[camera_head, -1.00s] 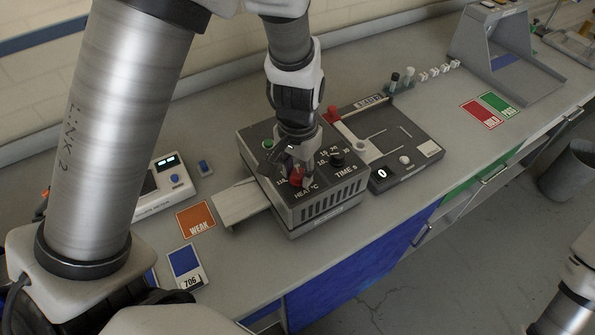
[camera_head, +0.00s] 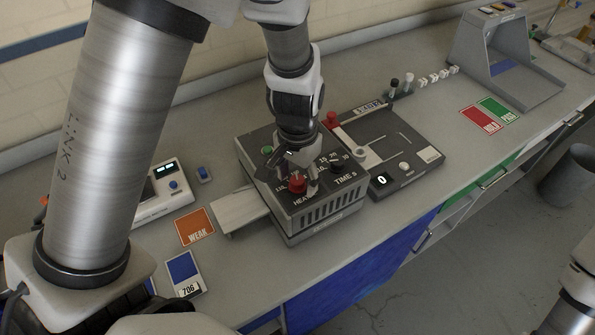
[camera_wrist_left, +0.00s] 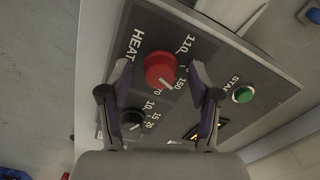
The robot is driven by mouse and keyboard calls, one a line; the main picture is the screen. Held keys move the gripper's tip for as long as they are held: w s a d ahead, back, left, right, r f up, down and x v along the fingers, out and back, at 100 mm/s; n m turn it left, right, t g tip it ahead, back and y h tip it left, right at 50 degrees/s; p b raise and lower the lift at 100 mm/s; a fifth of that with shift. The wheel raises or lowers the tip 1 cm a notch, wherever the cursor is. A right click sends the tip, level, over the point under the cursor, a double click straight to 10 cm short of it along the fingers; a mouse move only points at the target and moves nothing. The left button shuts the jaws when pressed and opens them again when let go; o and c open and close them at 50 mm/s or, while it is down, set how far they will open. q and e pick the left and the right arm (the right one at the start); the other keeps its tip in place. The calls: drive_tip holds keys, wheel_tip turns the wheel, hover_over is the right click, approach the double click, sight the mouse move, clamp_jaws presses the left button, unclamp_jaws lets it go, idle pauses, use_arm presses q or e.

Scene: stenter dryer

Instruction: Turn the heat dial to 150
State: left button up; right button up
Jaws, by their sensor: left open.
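The red heat dial (camera_head: 297,184) is on the sloped top panel of the grey dryer box (camera_head: 335,205). In the left wrist view the dial (camera_wrist_left: 160,68) shows a white pointer mark at its lower right, on the side of the 150 and 170 labels; I cannot tell exactly which value it meets. My left gripper (camera_head: 299,170) is over the panel, pointing down at the dial. In the left wrist view its fingers (camera_wrist_left: 160,72) are open, one on each side of the dial with gaps visible. My right gripper is out of view.
A black time dial (camera_head: 337,160) and a green start button (camera_head: 267,150) share the panel. A flat tray (camera_head: 240,207) sticks out at the left. An orange WEAK card (camera_head: 195,227) lies beside it. A dark device (camera_head: 405,150) stands close on the right.

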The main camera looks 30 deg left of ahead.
sight(298, 179)
use_arm(q)
wheel_tip(298, 179, up, 12)
idle(0.3)
drive_tip(key=shift+w+f, duration=0.1)
